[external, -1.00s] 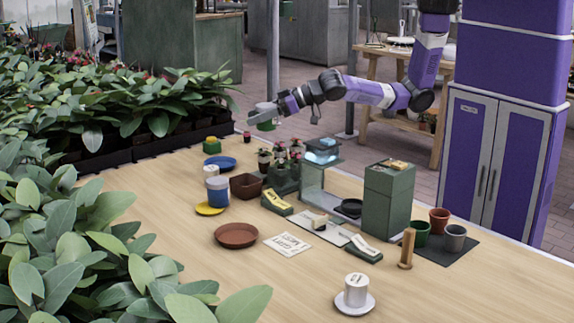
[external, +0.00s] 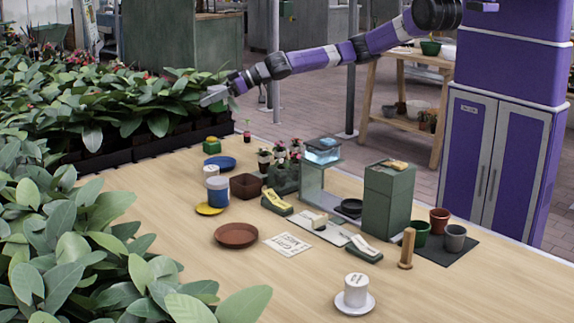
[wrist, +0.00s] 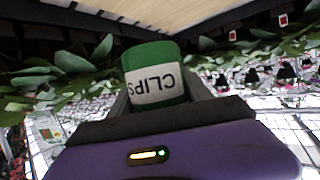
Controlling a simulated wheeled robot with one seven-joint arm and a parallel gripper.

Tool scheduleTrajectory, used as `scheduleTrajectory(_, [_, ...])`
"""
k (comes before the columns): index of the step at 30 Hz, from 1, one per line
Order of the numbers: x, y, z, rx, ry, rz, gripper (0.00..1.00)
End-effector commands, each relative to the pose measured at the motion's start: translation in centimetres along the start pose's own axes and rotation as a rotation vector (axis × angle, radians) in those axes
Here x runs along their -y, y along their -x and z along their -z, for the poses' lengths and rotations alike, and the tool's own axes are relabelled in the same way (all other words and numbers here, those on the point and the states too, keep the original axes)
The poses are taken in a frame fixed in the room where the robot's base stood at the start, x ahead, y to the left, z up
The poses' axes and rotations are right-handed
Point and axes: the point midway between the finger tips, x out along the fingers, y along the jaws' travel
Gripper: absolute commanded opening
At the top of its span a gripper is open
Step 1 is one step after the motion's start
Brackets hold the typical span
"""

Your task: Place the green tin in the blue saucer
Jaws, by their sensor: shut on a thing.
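My gripper (external: 213,97) is shut on the green tin (wrist: 154,72), which has a white label reading CLIPS, upside down in the wrist view. In the external view my gripper is raised in front of the leafy plants at the back left, and the tin is hard to make out against them. The blue saucer (external: 220,162) lies flat on the table at its far left end, below and slightly right of my gripper. It looks empty.
A green block with a yellow top (external: 211,145) stands just behind the saucer. A blue-and-white tin (external: 217,192), a yellow saucer (external: 209,209) and a brown square pot (external: 245,187) stand in front. Plants (external: 140,110) border the table's left end.

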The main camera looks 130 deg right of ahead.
Motion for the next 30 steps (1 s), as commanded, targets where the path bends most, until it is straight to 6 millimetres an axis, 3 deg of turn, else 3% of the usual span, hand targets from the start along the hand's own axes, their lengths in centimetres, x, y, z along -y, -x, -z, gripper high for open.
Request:
scheduleTrajectory(5, [0.1,-1.1,-2.2,0.004,-0.003,0.003,0.10])
scheduleTrajectory(18, [0.2,-5.2,-12.1,0.003,-0.003,0.002,0.10])
scheduleTrajectory(30, [0.2,-6.8,-16.1,0.003,-0.002,0.003,0.10])
